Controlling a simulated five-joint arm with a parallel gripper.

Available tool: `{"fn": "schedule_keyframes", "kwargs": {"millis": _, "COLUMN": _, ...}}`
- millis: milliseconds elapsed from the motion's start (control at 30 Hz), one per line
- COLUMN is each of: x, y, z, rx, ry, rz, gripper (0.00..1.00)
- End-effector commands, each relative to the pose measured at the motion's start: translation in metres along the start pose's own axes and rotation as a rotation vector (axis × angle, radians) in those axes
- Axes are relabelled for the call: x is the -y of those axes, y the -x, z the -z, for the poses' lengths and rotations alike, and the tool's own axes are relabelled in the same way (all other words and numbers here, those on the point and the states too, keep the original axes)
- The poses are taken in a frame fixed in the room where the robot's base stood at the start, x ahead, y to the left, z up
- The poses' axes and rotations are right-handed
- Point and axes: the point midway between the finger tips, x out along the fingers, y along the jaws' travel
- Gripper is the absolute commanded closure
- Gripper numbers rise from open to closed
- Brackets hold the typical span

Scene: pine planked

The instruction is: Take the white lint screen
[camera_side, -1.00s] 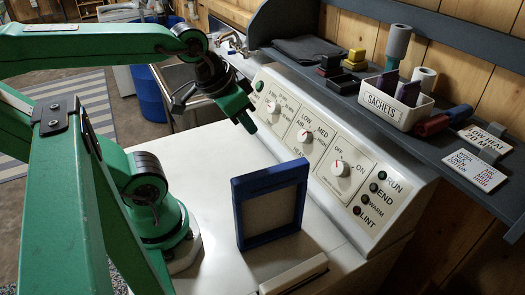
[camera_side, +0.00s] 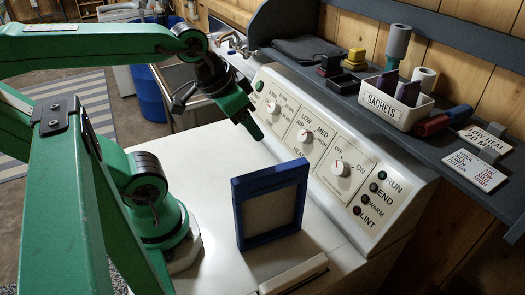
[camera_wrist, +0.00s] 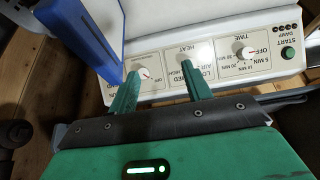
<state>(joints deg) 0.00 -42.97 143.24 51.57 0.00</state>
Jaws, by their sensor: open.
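A screen with a blue frame and a pale, whitish panel (camera_side: 268,212) stands upright on the white machine top. Its blue frame also shows at the upper left of the wrist view (camera_wrist: 86,38). A low white bar (camera_side: 293,275) lies on the machine top in front of it; I cannot tell whether this is a second screen's edge. My gripper (camera_side: 248,122) hangs behind and left of the blue-framed screen, near the control panel, apart from both. In the wrist view my gripper (camera_wrist: 158,76) has its two green fingers spread with nothing between them.
The sloped control panel (camera_side: 318,150) with dials and buttons runs along the back of the machine. A dark shelf above it carries a white sachets box (camera_side: 396,107), rolls, small blocks and cards. The machine top left of the screen is clear.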

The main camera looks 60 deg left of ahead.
Motion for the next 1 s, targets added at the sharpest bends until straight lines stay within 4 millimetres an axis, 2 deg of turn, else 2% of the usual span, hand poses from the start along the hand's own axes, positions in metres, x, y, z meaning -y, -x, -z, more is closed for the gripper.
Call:
{"fn": "schedule_keyframes", "kwargs": {"millis": 267, "x": 0.0, "y": 0.008, "z": 0.005, "rx": -0.002, "ry": 0.0, "rz": 0.0, "gripper": 0.51}}
{"fn": "schedule_keyframes", "kwargs": {"millis": 567, "x": 0.0, "y": 0.045, "z": 0.025, "rx": -0.004, "ry": 0.0, "rz": 0.0, "gripper": 0.51}}
{"fn": "schedule_keyframes", "kwargs": {"millis": 867, "x": -0.034, "y": 0.042, "z": 0.035, "rx": 0.093, "ry": 0.007, "rz": -0.055, "gripper": 0.51}}
{"fn": "schedule_keyframes", "kwargs": {"millis": 1000, "x": -0.057, "y": 0.041, "z": 0.041, "rx": 0.154, "ry": 0.01, "rz": -0.078, "gripper": 0.51}}
